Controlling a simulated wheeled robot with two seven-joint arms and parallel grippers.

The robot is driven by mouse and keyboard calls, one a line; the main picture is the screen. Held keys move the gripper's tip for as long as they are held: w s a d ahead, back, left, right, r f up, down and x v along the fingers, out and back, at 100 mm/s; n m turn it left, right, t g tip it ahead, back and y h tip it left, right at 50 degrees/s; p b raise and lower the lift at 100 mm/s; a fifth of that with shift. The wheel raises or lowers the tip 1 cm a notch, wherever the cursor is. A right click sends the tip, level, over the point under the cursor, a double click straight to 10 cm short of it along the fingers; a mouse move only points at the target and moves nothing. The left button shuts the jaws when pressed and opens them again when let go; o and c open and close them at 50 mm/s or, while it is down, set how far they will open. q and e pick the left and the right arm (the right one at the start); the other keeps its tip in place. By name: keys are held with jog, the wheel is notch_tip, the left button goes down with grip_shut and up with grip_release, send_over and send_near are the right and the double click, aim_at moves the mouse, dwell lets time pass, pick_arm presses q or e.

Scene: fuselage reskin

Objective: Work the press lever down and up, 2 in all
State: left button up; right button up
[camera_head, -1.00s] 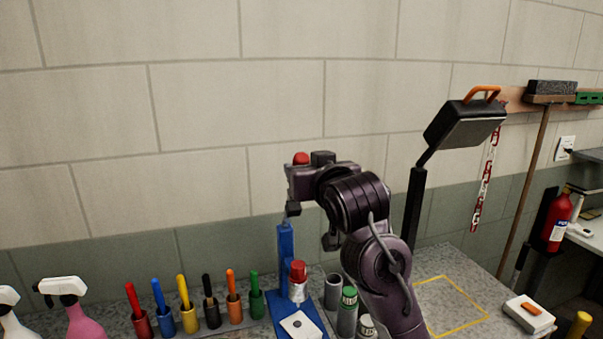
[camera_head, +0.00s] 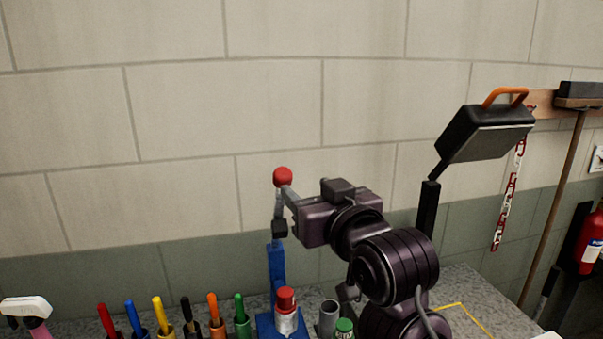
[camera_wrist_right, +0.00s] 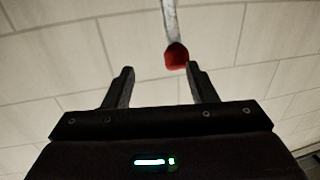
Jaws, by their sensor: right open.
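The press has a blue post (camera_head: 277,262) on a blue base, with a grey lever rising above it to a red knob (camera_head: 283,177). The lever stands raised. My right gripper (camera_head: 280,212) is open beside the lever, just below the knob in the head view. In the right wrist view the red knob (camera_wrist_right: 176,55) lies just beyond the fingertips, nearer the right finger, and nothing is clamped between the fingers (camera_wrist_right: 160,80). I cannot tell whether a finger touches the lever. My left gripper is not in view.
A red-capped container (camera_head: 286,310) stands in front of the post. A grey cup (camera_head: 328,318) and a green-capped container (camera_head: 344,328) stand right of it. Several coloured tools in holders line the left. A black lamp (camera_head: 485,135) rises at the right.

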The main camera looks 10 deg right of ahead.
aim_at(283, 179)
jog(key=shift+w+a+r+p, duration=0.3)
jog(key=shift+w+a, duration=0.05)
jog(key=shift+a, duration=0.25)
jog(key=shift+w+a+r+p, duration=0.25)
jog(key=shift+w+a+r, duration=0.1)
jog(key=shift+a, duration=0.25)
jog(key=w, duration=0.1)
jog(key=w+a+p, duration=0.1)
jog(key=w, duration=0.1)
jog(key=shift+w+a+f, duration=0.1)
jog(key=shift+w+f, duration=0.05)
jog(key=shift+w+d+f, duration=0.2)
jog(key=shift+w+d, duration=0.15)
jog(key=shift+w, duration=0.3)
jog(key=shift+s+a+r, duration=0.1)
jog(key=shift+s+a, duration=0.05)
jog(key=shift+s, duration=0.05)
jog(key=shift+a, duration=0.1)
jog(key=shift+c, duration=0.4)
jog(key=c, duration=0.9)
grip_shut()
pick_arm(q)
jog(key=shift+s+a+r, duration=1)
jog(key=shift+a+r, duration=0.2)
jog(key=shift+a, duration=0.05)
